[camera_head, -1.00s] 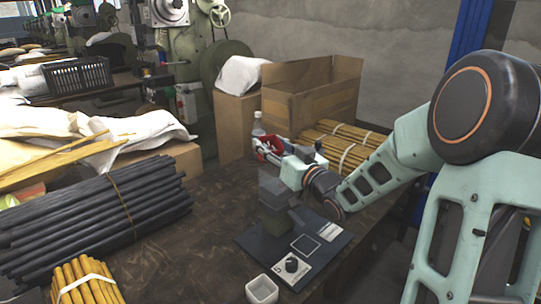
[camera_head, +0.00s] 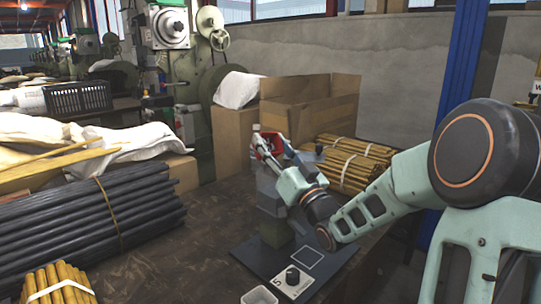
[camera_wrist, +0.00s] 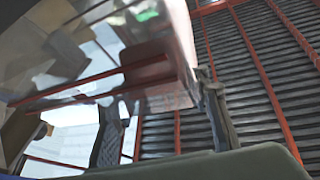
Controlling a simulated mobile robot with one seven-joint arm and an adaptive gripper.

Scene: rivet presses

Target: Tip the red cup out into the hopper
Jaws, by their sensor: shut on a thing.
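The red cup (camera_head: 261,147) is in my gripper (camera_head: 268,146), left of the cardboard box's lower front in the head view. The fingers are shut around the cup and point up and to the left. Its contents and mouth cannot be made out. The grey see-through hopper (camera_head: 269,192) sits on a small press on the table, just below the cup and gripper in the picture. In the wrist view the two fingers (camera_wrist: 160,125) frame a reddish, glossy surface (camera_wrist: 165,85); the camera looks up at the roof.
The press stands on a dark base plate (camera_head: 331,276) with a dial panel (camera_head: 293,281). A white square container (camera_head: 259,296) is at the front. Bundled tan rods (camera_head: 352,165) and an open cardboard box (camera_head: 312,105) are behind. Dark rods (camera_head: 90,212) fill the left.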

